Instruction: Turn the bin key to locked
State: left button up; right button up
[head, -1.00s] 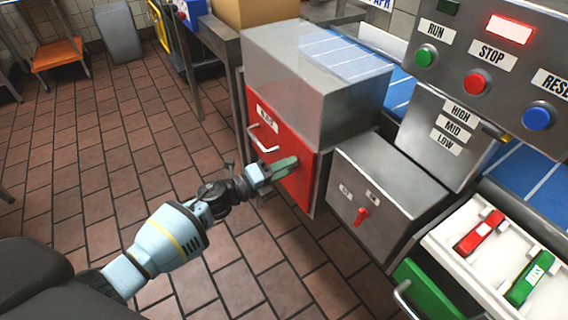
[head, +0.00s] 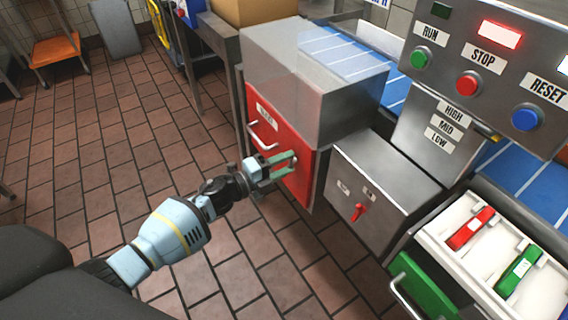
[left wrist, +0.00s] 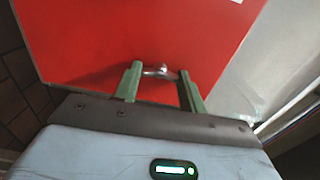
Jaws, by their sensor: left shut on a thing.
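The bin is a steel box with a red front door (head: 283,138), which carries a label and a silver handle (head: 262,136). My left gripper (head: 293,160) reaches the lower right part of this door with its green fingers pointing at it. In the left wrist view a small silver key (left wrist: 160,71) sticks out of the red door between the fingertips. My left gripper (left wrist: 162,76) is shut on this key. Its exact angle is hard to tell, and the fingers partly hide it in the head view. My right gripper is not in view.
A steel box with a red switch (head: 359,212) stands right of the bin. Beyond it are a control panel (head: 485,70) with several buttons and an open white drawer (head: 540,292) with red and green items. The tiled floor (head: 130,150) at the left is free.

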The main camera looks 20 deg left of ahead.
pick_arm(q)
jog(key=o, duration=1)
jog(key=shift+a, duration=0.1)
jog(key=v, duration=0.7)
jog(key=shift+s+a, duration=0.2)
jog(key=shift+s, duration=0.1)
